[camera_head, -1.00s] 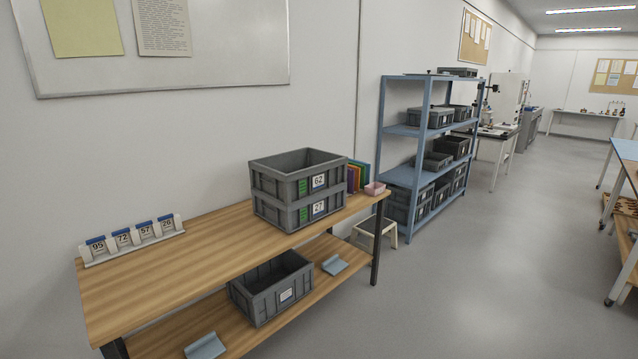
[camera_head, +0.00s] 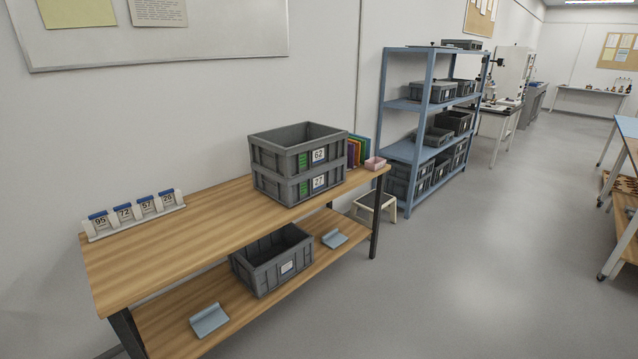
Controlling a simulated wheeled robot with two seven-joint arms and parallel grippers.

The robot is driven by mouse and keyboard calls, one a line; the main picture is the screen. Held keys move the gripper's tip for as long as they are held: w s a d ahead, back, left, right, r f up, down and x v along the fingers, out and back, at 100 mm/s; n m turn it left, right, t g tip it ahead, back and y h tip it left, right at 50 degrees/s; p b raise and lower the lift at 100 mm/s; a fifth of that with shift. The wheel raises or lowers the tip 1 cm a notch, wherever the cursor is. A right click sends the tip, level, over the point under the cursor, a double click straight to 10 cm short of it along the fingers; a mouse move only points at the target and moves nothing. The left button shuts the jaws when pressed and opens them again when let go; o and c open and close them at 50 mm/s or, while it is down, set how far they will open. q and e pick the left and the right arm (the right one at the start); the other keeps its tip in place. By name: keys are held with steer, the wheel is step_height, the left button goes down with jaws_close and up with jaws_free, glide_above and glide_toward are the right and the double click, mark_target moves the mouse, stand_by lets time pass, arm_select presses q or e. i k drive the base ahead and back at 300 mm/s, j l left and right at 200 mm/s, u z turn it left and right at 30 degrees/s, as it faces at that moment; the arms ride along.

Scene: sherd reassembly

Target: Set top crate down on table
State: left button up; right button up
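The top crate (camera_head: 283,155), grey and labelled 62, is stacked squarely on the lower crate (camera_head: 284,186), labelled 27. Both crates stand upright near the right end of the wooden table (camera_head: 205,226). The top crate's inside is only partly visible, and I cannot see anything in it. Neither of my grippers is in view.
A rack of number cards (camera_head: 133,213) stands at the table's left rear. Coloured books (camera_head: 358,152) and a pink box (camera_head: 374,163) are right of the crates. Another grey crate (camera_head: 272,262) sits on the lower shelf. The tabletop left of the stack is clear.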

mark_target(194, 234)
steer(key=i+l+u, duration=0.2)
steer(key=i, duration=0.2)
steer(key=i+l+u, duration=0.2)
steer(key=i+l, duration=0.15)
steer(key=i+l+u, duration=0.15)
steer(key=i+l, duration=0.15)
steer(key=l, duration=0.15)
steer(key=i+l+u, duration=0.4)
steer(key=i+l, duration=0.2)
steer(key=l, duration=0.3)
steer(key=i+l+u, duration=0.2)
steer(key=l, duration=0.3)
steer(key=i+l+u, duration=0.15)
steer(key=l, duration=0.4)
steer(key=i+l+u, duration=0.2)
steer(key=l, duration=0.35)
steer(key=i, duration=1)
